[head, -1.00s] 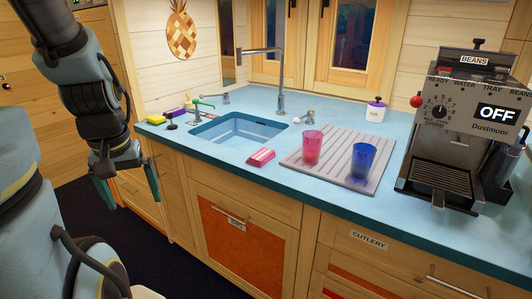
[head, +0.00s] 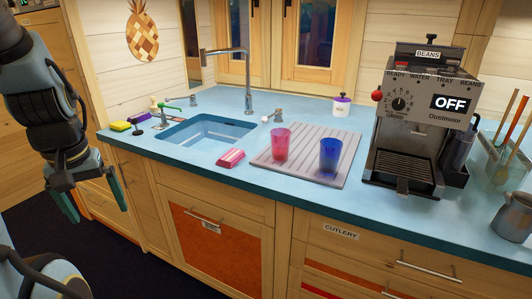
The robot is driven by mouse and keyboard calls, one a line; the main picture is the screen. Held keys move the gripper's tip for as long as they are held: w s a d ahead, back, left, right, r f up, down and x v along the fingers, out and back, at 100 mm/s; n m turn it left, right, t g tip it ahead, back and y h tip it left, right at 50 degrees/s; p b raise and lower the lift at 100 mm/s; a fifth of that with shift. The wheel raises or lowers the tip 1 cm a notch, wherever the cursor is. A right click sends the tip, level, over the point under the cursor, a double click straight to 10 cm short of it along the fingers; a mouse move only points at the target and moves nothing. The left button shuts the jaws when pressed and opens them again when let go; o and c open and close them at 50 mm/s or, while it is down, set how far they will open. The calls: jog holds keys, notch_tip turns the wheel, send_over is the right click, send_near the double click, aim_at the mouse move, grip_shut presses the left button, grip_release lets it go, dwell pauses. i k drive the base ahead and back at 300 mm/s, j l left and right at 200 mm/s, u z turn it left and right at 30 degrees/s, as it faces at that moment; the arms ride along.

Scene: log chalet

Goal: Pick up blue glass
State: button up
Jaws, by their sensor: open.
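The blue glass (head: 330,158) stands upright on the right part of a grey ribbed drying mat (head: 265,158) on the counter. A pink glass (head: 281,145) stands upright on the same mat, a little to its left and further back. My gripper (head: 98,205) hangs at the left of the head view, in front of the cabinets and below the counter top. Its two green fingers are apart and nothing shows between them. It is well to the left of the blue glass and far from touching it.
A coffee machine (head: 425,115) stands right of the mat. A pink-and-white packet (head: 230,158) lies left of the mat, before the sink (head: 208,133) and its tall faucet (head: 246,75). A white jar (head: 341,104) stands behind. Utensils and a metal jug (head: 513,218) are at far right.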

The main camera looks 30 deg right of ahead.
aim_at(330, 149)
jog(key=l+u, duration=0.1)
jog(key=u, duration=0.2)
jog(key=k+l+u, duration=0.1)
jog(key=u, duration=0.25)
jog(key=k+l+u, duration=0.25)
jog(key=k+l, duration=0.25)
jog(key=k+l+u, duration=0.3)
jog(key=k+l, duration=0.55)
jog(key=k, duration=0.1)
